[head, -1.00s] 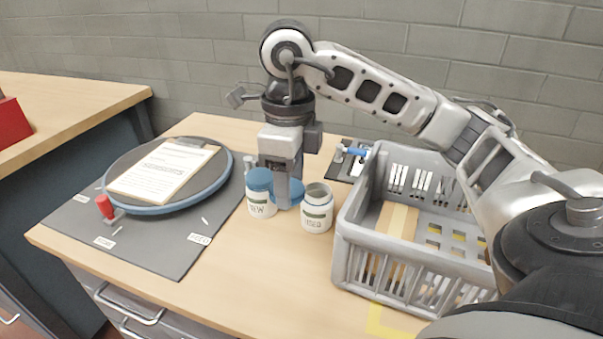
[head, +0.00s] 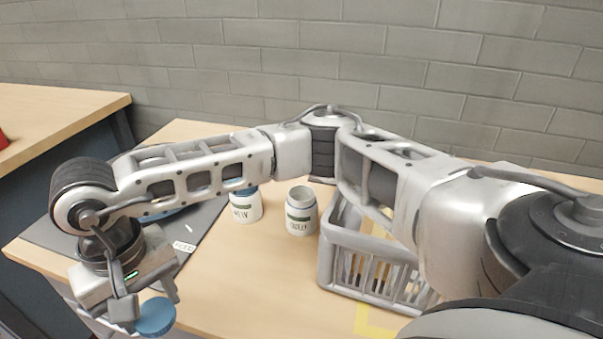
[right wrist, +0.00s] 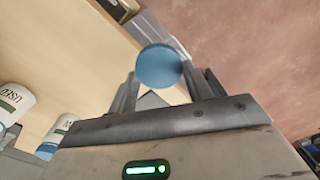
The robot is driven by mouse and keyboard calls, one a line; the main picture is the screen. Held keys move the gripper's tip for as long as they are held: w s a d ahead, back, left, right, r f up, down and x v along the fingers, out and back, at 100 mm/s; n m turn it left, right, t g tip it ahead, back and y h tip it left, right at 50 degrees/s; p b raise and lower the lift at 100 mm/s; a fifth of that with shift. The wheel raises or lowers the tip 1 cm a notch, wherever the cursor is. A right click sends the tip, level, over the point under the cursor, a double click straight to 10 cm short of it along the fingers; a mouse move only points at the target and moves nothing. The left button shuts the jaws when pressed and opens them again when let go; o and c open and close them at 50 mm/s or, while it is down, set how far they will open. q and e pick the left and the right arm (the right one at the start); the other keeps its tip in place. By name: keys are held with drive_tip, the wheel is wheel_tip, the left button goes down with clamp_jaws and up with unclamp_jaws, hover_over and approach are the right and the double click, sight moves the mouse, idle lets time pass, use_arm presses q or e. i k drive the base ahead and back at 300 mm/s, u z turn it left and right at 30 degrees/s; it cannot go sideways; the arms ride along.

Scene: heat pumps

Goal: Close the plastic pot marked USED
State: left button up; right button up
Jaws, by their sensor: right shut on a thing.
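The white pot marked USED (head: 301,213) stands upright and open on the table, left of the grey crate. It also shows at the left edge of the right wrist view (right wrist: 12,105). The white pot marked NEW (head: 246,207) stands to its left with a blue lid on, partly hidden behind my right arm. My right gripper (head: 150,306) is shut on a round blue lid (head: 155,317), out in front of the table's front edge. The lid (right wrist: 159,66) sits between the two fingers in the right wrist view. My left gripper is not in view.
The grey crate (head: 345,262) stands right of the USED pot, close to it. A dark mat (head: 205,222) lies at the left, mostly hidden by my right arm. Bare tabletop (head: 250,265) lies in front of the pots.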

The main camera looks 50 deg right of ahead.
sight(302, 202)
drive_tip(key=k, duration=1.65)
drive_tip(key=u, duration=1.2)
drive_tip(key=i, duration=1)
drive_tip(key=z, duration=2.55)
